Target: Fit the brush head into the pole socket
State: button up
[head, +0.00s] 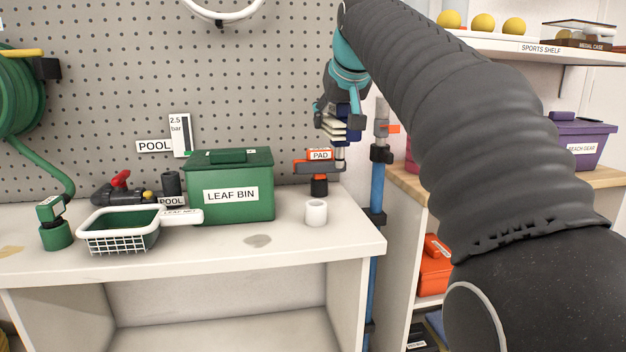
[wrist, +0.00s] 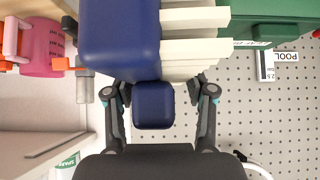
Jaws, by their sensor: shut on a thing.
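My gripper (head: 340,103) is shut on the blue grip block (wrist: 153,106) of the brush head (wrist: 118,40). The brush head is dark blue with pale bristle rows pointing sideways; it also shows in the head view (head: 352,127), partly hidden by my gripper. A short pale stub shows below it in the head view; I cannot tell which thing it belongs to. The blue pole (head: 377,190) stands upright at the table's right end. Its grey socket (head: 381,110) with an orange button (head: 392,129) is right of the brush head, apart from it. The socket also shows in the wrist view (wrist: 85,88).
The orange PAD tool (head: 319,156) stands below the brush head, close by. A white cup (head: 316,213), a green leaf bin (head: 231,205) and a white basket (head: 121,240) stand on the table (head: 200,260). A shelf unit with a purple bin (head: 580,140) is at right.

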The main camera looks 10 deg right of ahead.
jog(key=a+b+x, duration=0.1)
jog(key=a+x, duration=0.1)
jog(key=x, duration=1.1)
jog(key=shift+f, duration=0.25)
jog(key=shift+a+f+b, duration=0.1)
jog(key=shift+f+b, duration=0.5)
jog(key=shift+f, duration=0.05)
jog(key=o, duration=1.4)
jog(key=shift+o, duration=0.2)
jog(key=v, duration=0.4)
jog(key=p+v, duration=0.1)
jog(key=v, duration=0.3)
jog(key=p+v, duration=0.1)
jog(key=v, duration=0.4)
jog(key=shift+w+r, duration=0.25)
jog(key=shift+w, duration=0.1)
